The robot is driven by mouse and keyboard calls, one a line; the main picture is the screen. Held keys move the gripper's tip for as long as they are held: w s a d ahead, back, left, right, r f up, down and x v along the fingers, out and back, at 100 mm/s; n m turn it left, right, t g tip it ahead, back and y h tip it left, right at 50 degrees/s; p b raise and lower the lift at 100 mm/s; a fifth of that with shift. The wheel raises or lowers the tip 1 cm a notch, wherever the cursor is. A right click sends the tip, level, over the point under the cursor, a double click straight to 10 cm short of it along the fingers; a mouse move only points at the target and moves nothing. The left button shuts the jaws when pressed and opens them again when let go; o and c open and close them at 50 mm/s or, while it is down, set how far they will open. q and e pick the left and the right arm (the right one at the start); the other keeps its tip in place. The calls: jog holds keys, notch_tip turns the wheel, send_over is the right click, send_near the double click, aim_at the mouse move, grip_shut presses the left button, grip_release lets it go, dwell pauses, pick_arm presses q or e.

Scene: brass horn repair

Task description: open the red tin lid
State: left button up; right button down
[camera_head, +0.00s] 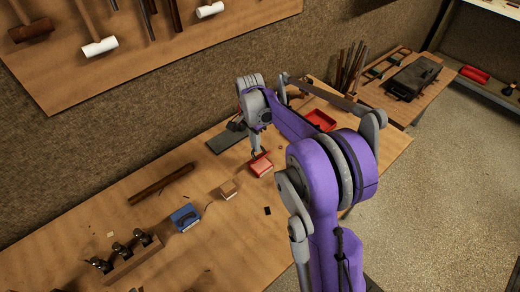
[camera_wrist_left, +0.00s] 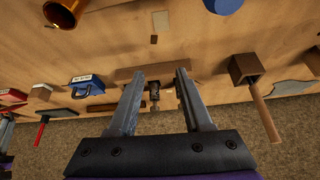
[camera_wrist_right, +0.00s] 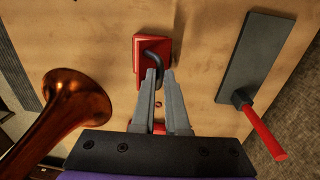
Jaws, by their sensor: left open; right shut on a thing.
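The red tin (camera_head: 261,166) sits on the workbench, and it shows at the top middle of the right wrist view (camera_wrist_right: 165,44). A dark curved handle (camera_wrist_right: 153,50) stands out from its lid. My right gripper (camera_wrist_right: 159,72) is shut on this handle, directly over the tin; in the head view (camera_head: 257,151) it comes down onto the tin from above. I cannot tell whether the lid is raised from the tin body. My left gripper (camera_wrist_left: 160,73) is open and empty above another part of the bench, and it does not show in the head view.
A blue tin (camera_head: 185,217) and a small wooden block (camera_head: 229,188) stand left of the red tin. A dark plate tool with a red handle (camera_wrist_right: 264,135) lies to its right in the right wrist view. A copper horn bell (camera_wrist_right: 75,97) shows at lower left there.

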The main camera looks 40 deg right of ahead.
jog(key=shift+g, duration=0.8)
jog(key=w, duration=0.1)
jog(key=w+f, duration=0.1)
jog(key=w, duration=0.3)
jog(key=shift+w+a+f+b, duration=0.1)
jog(key=shift+a+f+b, duration=0.1)
jog(key=shift+f+b, duration=0.1)
jog(key=shift+w+a+f+g, duration=0.1)
jog(key=shift+w+f+g, duration=0.35)
jog(key=shift+g, duration=0.45)
jog(key=shift+w+f+g+h+b, duration=0.35)
jog(key=shift+w+g, duration=0.2)
jog(key=shift+g, duration=0.35)
jog(key=shift+w+f+g, duration=0.15)
jog(key=shift+f+g, duration=0.05)
jog(key=shift+g, duration=0.2)
jog(key=shift+a+f, duration=0.1)
jog(key=shift+f, duration=0.05)
